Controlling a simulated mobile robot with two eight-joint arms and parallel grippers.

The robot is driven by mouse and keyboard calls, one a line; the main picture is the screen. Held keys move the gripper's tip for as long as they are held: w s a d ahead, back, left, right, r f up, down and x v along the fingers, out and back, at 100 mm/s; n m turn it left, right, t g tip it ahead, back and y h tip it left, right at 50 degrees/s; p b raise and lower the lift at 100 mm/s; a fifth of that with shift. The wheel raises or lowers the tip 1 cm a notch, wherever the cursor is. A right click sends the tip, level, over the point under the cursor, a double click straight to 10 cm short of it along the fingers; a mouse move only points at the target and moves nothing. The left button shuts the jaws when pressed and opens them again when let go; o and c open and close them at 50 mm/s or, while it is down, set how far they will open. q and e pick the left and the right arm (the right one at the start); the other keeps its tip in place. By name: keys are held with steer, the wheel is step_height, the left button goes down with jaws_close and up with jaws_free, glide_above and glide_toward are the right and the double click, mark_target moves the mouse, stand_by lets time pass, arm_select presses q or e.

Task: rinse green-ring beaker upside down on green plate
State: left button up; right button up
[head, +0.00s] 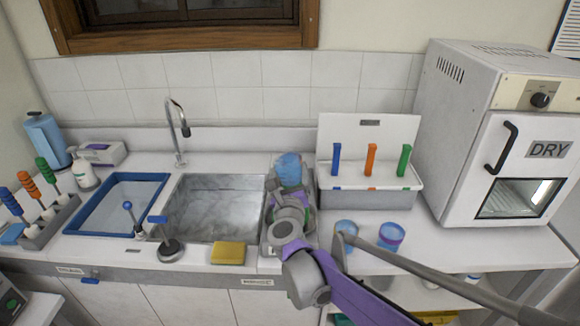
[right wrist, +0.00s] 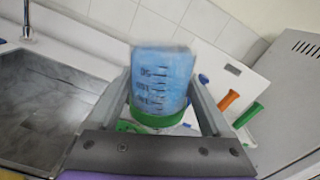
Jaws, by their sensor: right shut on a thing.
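My right gripper (head: 287,192) is shut on a blue translucent beaker (head: 289,168) and holds it by the back counter, between the sink and the white rack. In the right wrist view the beaker (right wrist: 162,78) stands between the two fingers (right wrist: 160,105), with dark graduation marks and a green ring (right wrist: 156,118) at the end nearer the palm. I cannot tell which end is its mouth. Some green shows around the ring, but I cannot make out a separate green plate. My left gripper is not in view.
The steel sink (head: 213,180) with a tap (head: 177,125) is left of the gripper. A white rack (head: 368,199) with blue, orange and green tabs stands right of it. Two blue cups (head: 346,228) (head: 391,234) stand in front, and a DRY oven (head: 465,70) far right. A sponge (head: 228,253) lies in front.

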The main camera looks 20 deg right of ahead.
steer(key=m, duration=0.1)
steer(key=m+p, duration=0.1)
steer(key=m, duration=0.1)
steer(key=shift+w+r, duration=0.1)
steer(key=shift+r, duration=0.3)
steer(key=shift+m, duration=0.6)
step_height(320, 180, down, 5)
steer(key=shift+f+b, duration=0.1)
steer(key=shift+b, duration=0.6)
steer(key=shift+f+b, duration=0.35)
steer(key=shift+f, duration=0.6)
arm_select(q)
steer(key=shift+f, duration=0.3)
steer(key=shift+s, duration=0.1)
arm_select(e)
steer(key=shift+r, duration=0.1)
